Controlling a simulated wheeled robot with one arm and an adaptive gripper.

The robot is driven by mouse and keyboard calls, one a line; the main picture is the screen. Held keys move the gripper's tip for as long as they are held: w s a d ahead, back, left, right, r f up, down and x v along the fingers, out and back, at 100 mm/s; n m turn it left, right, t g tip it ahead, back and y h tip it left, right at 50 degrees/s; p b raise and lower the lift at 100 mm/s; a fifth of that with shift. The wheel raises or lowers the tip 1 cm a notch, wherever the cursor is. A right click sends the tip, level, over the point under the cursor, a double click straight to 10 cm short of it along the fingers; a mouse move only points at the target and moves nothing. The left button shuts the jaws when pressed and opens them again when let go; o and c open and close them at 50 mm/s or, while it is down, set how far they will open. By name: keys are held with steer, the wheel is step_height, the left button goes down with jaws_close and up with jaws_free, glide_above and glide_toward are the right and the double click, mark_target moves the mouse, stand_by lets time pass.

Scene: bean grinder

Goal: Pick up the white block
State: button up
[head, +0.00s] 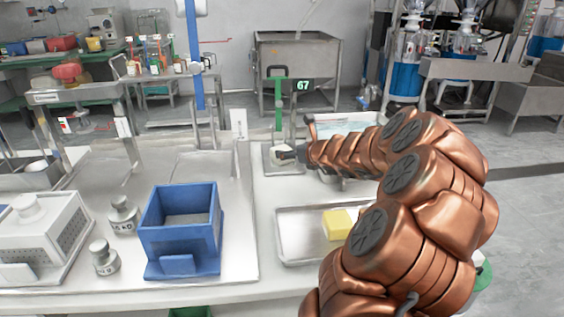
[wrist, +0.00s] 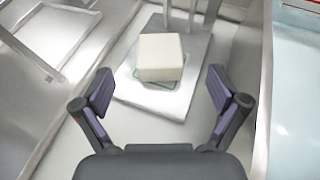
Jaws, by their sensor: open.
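The white block (wrist: 161,57) sits on the metal plate of a scale (wrist: 190,103) in the wrist view, on a thin greenish square outline. My gripper (wrist: 163,95) is open and empty, its two purple-grey pads spread wide on the near side of the block. The block lies ahead of the fingertips, roughly centred between them, and nothing touches it. In the head view, my copper arm reaches to the scale, and the gripper (head: 288,153) partly hides the block there. The scale's green display (head: 303,85) reads 67.
A metal tray (head: 290,255) with a yellow block (head: 338,224) lies nearer on the table. A blue open box (head: 181,228), metal weights (head: 123,215) and a white perforated box (head: 40,235) stand left. Another tray (wrist: 297,100) lies right of the scale. The scale's post rises behind the block.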

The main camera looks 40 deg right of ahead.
mark_target(282, 149)
steer(key=shift+w+d+f, duration=0.1)
steer(key=shift+w+f, duration=0.15)
steer(key=shift+f, duration=0.2)
steer(key=shift+w+f, duration=0.2)
steer(key=shift+f, duration=0.25)
steer(key=shift+b+x, duration=0.4)
steer(key=shift+x, duration=2.85)
steer(key=shift+r, duration=0.1)
steer(key=c, duration=1.5)
